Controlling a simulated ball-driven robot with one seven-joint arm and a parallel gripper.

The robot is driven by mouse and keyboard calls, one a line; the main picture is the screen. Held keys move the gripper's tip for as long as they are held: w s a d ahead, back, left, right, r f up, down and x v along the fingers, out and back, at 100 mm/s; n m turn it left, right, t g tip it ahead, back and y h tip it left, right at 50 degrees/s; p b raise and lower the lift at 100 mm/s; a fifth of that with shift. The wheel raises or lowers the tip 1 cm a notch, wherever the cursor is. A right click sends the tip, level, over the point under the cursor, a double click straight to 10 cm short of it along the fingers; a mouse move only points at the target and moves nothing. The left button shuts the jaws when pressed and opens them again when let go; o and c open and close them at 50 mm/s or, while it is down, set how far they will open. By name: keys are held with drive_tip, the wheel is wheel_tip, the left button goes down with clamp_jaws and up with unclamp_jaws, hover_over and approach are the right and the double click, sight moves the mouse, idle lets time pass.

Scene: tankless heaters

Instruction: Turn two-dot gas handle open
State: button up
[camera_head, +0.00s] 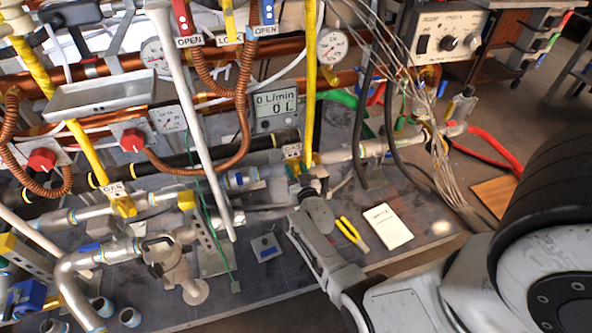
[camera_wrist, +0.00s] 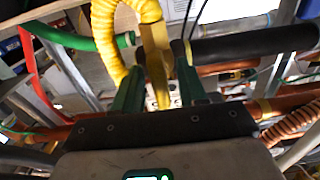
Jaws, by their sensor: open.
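A small white tag (camera_head: 292,151) hangs by the foot of the yellow gas pipe (camera_head: 311,80) in the head view; its marking is too small to read. Yellow valve parts (camera_head: 295,168) show just below it, partly hidden by my gripper (camera_head: 308,182). In the wrist view my gripper (camera_wrist: 160,65) is open, with one dark green finger on each side of an upright yellow bar (camera_wrist: 155,58). I cannot tell whether the fingers touch it. Another yellow gas handle (camera_head: 122,206), under a tag reading GAS (camera_head: 112,188), is farther left. No dots are legible.
A display box (camera_head: 275,108) and copper pipes stand behind the valve. A dark horizontal pipe (camera_wrist: 255,45) and a yellow corrugated hose (camera_wrist: 105,30) crowd the fingers in the wrist view.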

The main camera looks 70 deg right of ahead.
drive_tip(key=shift+s+a, duration=0.1)
drive_tip(key=p+v, duration=0.5)
drive_tip(key=v, duration=0.5)
drive_tip(key=shift+s+a+p, duration=0.15)
drive_tip(key=shift+s+p, duration=0.1)
drive_tip(key=shift+p, duration=0.15)
drive_tip(key=w+a+n+y, duration=0.6)
drive_tip(key=w+a+y, duration=0.2)
drive_tip(key=a+y, duration=0.3)
drive_tip(key=s+a+r+n+g+y, duration=0.1)
drive_tip(key=s+a+g, duration=0.1)
drive_tip(key=a, duration=0.3)
drive_tip(key=s+a+r+n+g+y, duration=0.2)
drive_tip(key=a, duration=0.4)
drive_tip(key=s+a+r+g, duration=0.3)
drive_tip(key=s+r, duration=0.1)
drive_tip(key=s, duration=0.3)
drive_tip(key=s+a+r+g, duration=0.3)
drive_tip(key=s+r+g, duration=0.1)
drive_tip(key=s, duration=0.4)
wheel_tip(320, 180, up, 16)
drive_tip(key=p, duration=1.6)
drive_tip(key=shift+w+d+r+n, duration=0.2)
drive_tip(key=shift+w+d+n, duration=0.05)
drive_tip(key=shift+d+n, duration=0.05)
